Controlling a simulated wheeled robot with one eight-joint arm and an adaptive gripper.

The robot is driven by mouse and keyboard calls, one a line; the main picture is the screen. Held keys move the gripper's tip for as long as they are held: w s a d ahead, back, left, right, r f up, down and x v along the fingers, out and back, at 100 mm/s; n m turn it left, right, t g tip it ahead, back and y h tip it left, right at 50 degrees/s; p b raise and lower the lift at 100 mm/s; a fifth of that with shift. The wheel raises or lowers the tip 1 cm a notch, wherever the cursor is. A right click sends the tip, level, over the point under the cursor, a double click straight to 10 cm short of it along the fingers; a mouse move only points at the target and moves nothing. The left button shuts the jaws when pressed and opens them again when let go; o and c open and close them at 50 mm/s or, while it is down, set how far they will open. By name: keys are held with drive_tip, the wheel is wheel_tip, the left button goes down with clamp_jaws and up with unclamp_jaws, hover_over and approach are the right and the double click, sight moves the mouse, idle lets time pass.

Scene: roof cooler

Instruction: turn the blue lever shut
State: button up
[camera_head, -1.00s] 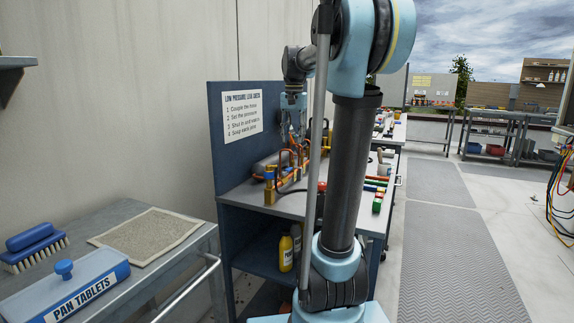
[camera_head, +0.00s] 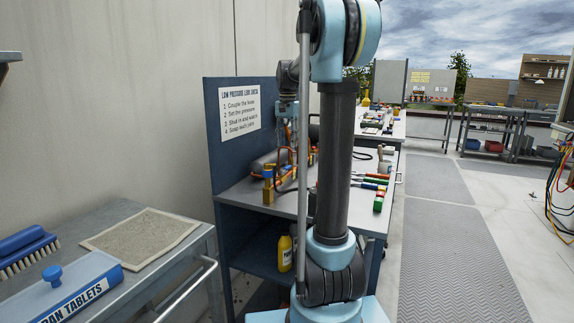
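The bench with the brass fittings (camera_head: 268,190) stands in the middle of the view, against a blue back panel. A small blue part shows at the top of the brass fittings, but it is too small to tell whether it is the blue lever or how it is turned. My gripper (camera_head: 288,137) points down over the back of the bench, behind and right of the brass fittings. My own arm and a grey pole partly cover it, and its fingers are too small and covered to read. An orange hose and a grey cylinder (camera_head: 262,162) lie below it.
A sign (camera_head: 240,108) is on the back panel. Coloured-handled tools (camera_head: 372,182) lie at the bench's right. A yellow bottle (camera_head: 285,253) stands on the lower shelf. At left, a metal table holds a mat (camera_head: 140,237), a blue brush (camera_head: 25,248) and a tablets box (camera_head: 75,290).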

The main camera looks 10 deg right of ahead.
sight(288, 166)
wheel_tip(288, 166, down, 9)
drive_tip(key=shift+f, duration=0.15)
drive_tip(key=shift+c, duration=0.6)
clamp_jaws()
